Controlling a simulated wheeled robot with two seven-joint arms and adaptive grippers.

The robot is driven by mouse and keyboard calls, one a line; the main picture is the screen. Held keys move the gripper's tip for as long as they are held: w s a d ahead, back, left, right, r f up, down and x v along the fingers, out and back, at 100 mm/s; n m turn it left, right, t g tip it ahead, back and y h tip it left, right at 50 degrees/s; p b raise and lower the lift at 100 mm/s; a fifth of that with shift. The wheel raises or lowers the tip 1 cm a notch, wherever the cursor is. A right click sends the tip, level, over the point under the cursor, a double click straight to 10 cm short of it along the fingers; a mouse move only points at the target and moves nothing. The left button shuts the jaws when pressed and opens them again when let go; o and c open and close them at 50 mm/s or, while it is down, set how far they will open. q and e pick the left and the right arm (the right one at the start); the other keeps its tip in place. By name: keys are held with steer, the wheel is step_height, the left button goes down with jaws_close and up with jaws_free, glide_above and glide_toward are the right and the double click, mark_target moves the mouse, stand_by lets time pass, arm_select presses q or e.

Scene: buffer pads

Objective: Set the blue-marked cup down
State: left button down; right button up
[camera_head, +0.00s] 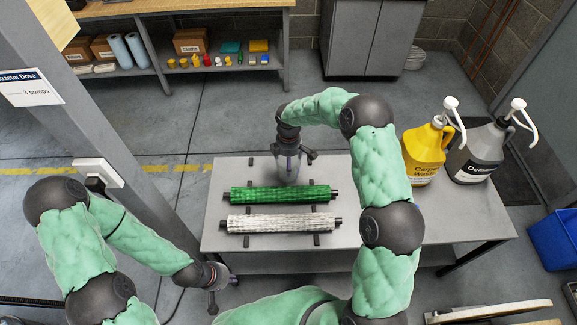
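I cannot make out a blue-marked cup in the head view. My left gripper (223,291) is low at the left, just off the table's front left corner. Its fingers look spread, and I see nothing between them. My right gripper (289,170) points down over the table, behind the green roller. A grey shape at its lower end blends with the tabletop, so I cannot tell whether it is fingers or a held thing.
The grey table (425,226) bears a green roller (280,194) and a white roller (280,224) on dark rests. A yellow jug (424,152) and a grey jug (480,152) with pumps stand at its right. A post (105,130) rises at the left.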

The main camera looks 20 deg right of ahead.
steer(key=shift+f+b, duration=0.3)
steer(key=shift+f, duration=0.7)
steer(key=shift+f, duration=0.15)
steer(key=o, duration=0.9)
steer(key=shift+o, duration=0.2)
